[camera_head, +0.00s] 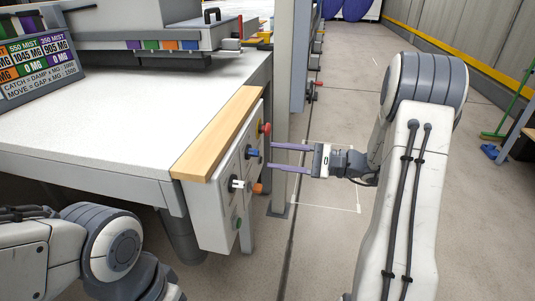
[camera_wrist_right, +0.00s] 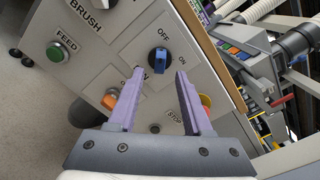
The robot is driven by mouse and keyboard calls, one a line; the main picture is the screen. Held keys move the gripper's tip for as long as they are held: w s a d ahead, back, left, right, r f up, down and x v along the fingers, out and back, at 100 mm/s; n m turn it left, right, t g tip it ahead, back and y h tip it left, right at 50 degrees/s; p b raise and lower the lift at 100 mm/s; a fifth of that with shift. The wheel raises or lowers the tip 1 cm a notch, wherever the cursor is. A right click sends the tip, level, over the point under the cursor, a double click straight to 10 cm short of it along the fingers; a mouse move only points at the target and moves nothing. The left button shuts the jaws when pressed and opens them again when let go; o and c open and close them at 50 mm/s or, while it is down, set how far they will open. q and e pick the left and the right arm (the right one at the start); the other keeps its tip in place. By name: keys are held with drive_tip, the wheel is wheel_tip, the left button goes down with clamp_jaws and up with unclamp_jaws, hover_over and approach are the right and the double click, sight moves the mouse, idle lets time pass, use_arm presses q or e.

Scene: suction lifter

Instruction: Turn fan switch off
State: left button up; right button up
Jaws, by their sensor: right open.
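A control panel (camera_head: 222,205) hangs at the table's right edge; its pale face (camera_wrist_right: 100,62) fills much of the right wrist view. A blue-handled switch (camera_head: 252,152) sits on it, and in the wrist view this switch (camera_wrist_right: 160,58) has OFF and ON labels beside it. The label below it is partly hidden by a finger, ending in what looks like "N". Its exact setting is hard to tell. My right gripper (camera_head: 273,157) is open and empty, its purple fingers pointing at the panel, apart from the switch. My left gripper is out of view.
The panel also carries a red stop button (camera_head: 265,127), an orange knob (camera_head: 258,188), a white-and-black BRUSH knob (camera_head: 236,184) and a green FEED button (camera_wrist_right: 57,50). A wooden strip (camera_head: 220,133) tops it. A grey post (camera_head: 290,100) stands behind.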

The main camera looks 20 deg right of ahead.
drive_tip(key=v, duration=0.6)
drive_tip(key=shift+s+d, duration=0.2)
drive_tip(key=shift+d, duration=0.05)
